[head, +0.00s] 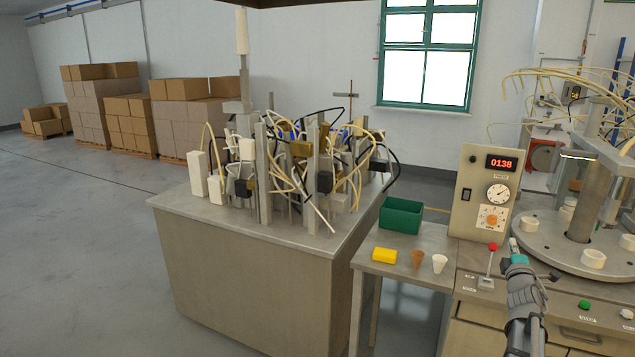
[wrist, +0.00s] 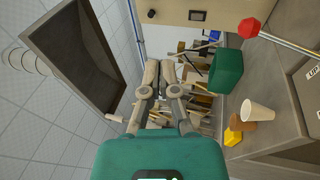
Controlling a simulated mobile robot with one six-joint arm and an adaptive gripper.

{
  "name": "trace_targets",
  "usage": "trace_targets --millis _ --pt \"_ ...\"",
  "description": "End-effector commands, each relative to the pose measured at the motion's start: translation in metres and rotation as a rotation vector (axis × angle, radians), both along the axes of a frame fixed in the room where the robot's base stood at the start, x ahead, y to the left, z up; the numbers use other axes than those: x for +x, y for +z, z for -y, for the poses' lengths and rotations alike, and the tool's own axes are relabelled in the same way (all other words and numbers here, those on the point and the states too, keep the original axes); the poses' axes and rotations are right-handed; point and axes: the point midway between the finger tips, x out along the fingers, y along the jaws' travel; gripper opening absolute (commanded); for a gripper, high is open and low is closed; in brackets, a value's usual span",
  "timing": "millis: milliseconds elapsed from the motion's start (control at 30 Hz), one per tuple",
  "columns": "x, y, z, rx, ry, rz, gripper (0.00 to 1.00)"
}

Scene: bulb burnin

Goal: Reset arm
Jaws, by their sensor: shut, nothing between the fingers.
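My gripper (head: 513,246) is at the right in the head view, raised in front of the bench, close to the right of a lever with a red knob (head: 492,247). In the wrist view my gripper (wrist: 160,68) is shut, with its fingers together and nothing between them. The red knob also shows at the upper right of the wrist view (wrist: 248,27). The wrist picture is turned on its side.
A control panel (head: 470,210) reading 0138 stands behind the lever. A round turntable (head: 545,250) with white cups is right of my gripper. A green bin (head: 401,215), a yellow block (head: 385,256), a brown cup (head: 417,259) and a white cup (head: 440,263) are left.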

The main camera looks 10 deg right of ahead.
Motion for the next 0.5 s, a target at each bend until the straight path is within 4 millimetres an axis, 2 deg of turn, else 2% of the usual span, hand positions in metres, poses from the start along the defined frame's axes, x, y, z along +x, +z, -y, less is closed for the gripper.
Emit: trace_targets --millis 267,500 --pt "0.012 -0.011 -0.027 0.21 -0.047 -0.035 0.0" --pt "0.021 -0.038 -0.072 0.522 -0.121 -0.109 0.0"
